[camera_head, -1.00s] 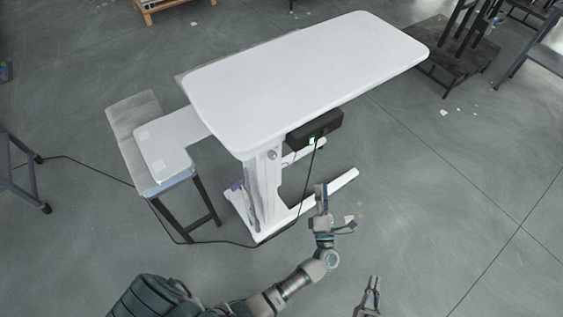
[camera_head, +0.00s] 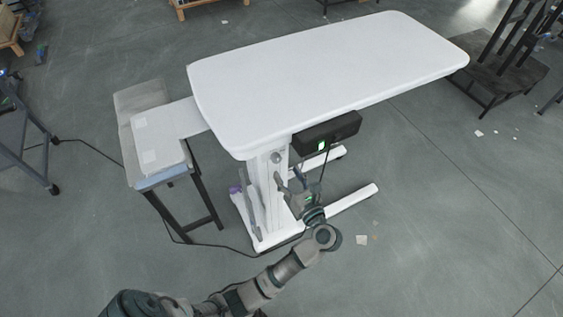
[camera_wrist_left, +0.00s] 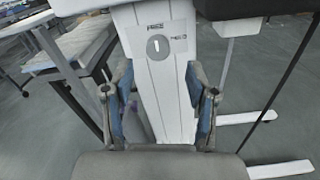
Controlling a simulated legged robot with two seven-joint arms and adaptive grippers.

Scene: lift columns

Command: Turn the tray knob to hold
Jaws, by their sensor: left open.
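The tray knob (camera_wrist_left: 158,47) is a round grey dial with a light slot that stands close to upright, on a plate on the white column (camera_wrist_left: 165,95). A label above it seems to read FREE and one to its right HOLD. In the head view the knob (camera_head: 276,157) is a small disc below the tabletop's near edge. My left gripper (camera_wrist_left: 160,80) is open and empty, its two fingers apart below and to either side of the knob, not touching it. In the head view my left gripper (camera_head: 290,178) is just below and right of the knob. My right gripper is out of view.
The white tabletop (camera_head: 320,75) overhangs the column. A black box (camera_head: 327,132) with a green light hangs under its edge, with a cable running down. A grey bench (camera_head: 150,130) with a white board stands left. White feet spread on the floor; floor at right is mostly clear.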

